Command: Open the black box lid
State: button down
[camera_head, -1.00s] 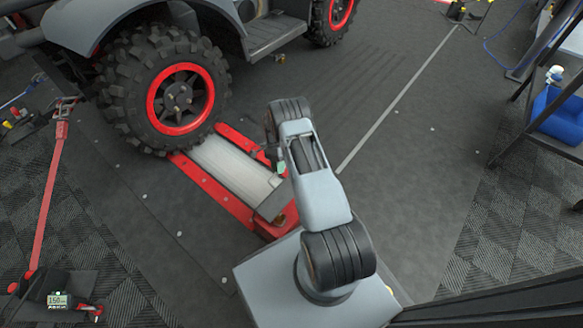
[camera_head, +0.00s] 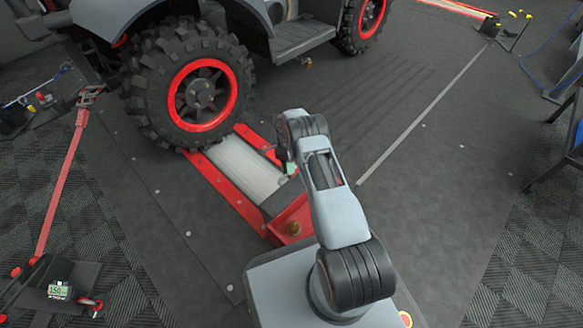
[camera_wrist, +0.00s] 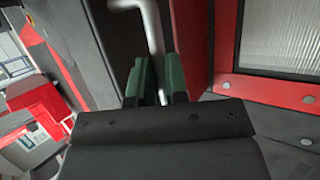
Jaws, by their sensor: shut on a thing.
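In the wrist view the two green fingers of my gripper (camera_wrist: 160,82) are closed around a bent, light grey metal handle (camera_wrist: 153,35). A dark grey panel (camera_wrist: 105,45) stands left of the handle, tilted in the picture. I cannot tell if it is the lid. In the head view my arm reaches toward a dark grey plate (camera_head: 280,197) beside a red box-shaped housing (camera_head: 293,226) at the near end of the roller. My fingers are mostly hidden there behind my wrist; a bit of green shows. No clearly open black lid is visible.
A ribbed roller (camera_head: 240,165) in a red frame (camera_head: 222,190) lies under a big tyre (camera_head: 190,90) of a grey vehicle. The dark floor right of my arm is clear.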

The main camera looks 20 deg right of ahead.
jog(key=shift+s+a+f, duration=0.2)
jog(key=shift+s+f, duration=0.1)
jog(key=c, duration=1.1)
grip_release()
jog(key=shift+w, duration=0.2)
jog(key=shift+d+r, duration=0.1)
jog(key=shift+p+v, duration=0.95)
jog(key=shift+v, duration=2.75)
jog(key=shift+s+r, duration=0.15)
jog(key=shift+r, duration=0.05)
